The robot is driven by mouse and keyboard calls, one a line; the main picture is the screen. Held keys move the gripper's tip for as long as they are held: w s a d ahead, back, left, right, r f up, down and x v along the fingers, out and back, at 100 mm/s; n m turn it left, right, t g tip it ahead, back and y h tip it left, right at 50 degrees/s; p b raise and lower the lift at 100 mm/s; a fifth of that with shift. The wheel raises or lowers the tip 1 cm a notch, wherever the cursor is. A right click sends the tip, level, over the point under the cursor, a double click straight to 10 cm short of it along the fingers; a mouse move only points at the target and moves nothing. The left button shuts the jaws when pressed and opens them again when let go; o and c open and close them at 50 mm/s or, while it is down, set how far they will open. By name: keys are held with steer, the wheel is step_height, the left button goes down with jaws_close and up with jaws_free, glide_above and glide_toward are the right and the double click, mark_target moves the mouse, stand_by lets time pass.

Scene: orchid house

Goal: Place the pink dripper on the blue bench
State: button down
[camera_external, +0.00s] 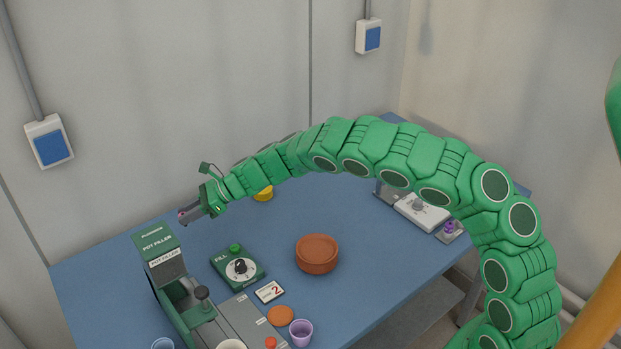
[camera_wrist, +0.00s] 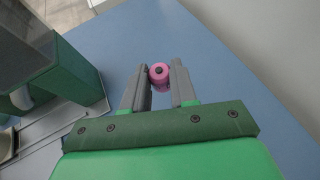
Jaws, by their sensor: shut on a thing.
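The pink dripper (camera_wrist: 158,75) is a small pink cylinder with a dark centre. My gripper (camera_wrist: 158,82) is shut on it, one grey finger on each side. Only a small pinkish tip of the dripper shows there. The blue bench also fills much of the wrist view (camera_wrist: 225,75) beneath the dripper. I cannot tell whether the dripper touches the bench.
A green pot filler (camera_external: 160,250) stands close by at the front left. A green dial box (camera_external: 238,267), a terracotta dish (camera_external: 317,254), a purple cup (camera_external: 301,332), a number 2 card (camera_external: 269,291) and a yellow item (camera_external: 264,194) are on the bench. Bare bench lies around the dish.

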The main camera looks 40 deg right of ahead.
steer(key=w+f, duration=0.2)
steer(key=shift+a+f, duration=0.3)
steer(key=shift+a, duration=0.1)
steer(key=shift+w+a+f, duration=0.2)
steer(key=shift+w+f, duration=0.15)
steer(key=shift+w+a+f, duration=0.1)
steer(key=shift+w+f, duration=0.25)
steer(key=shift+f, duration=0.3)
steer(key=shift+w+f, duration=0.1)
steer(key=shift+f, duration=1.35)
steer(key=shift+f, duration=0.1)
steer(key=c, duration=0.9)
jaws_free()
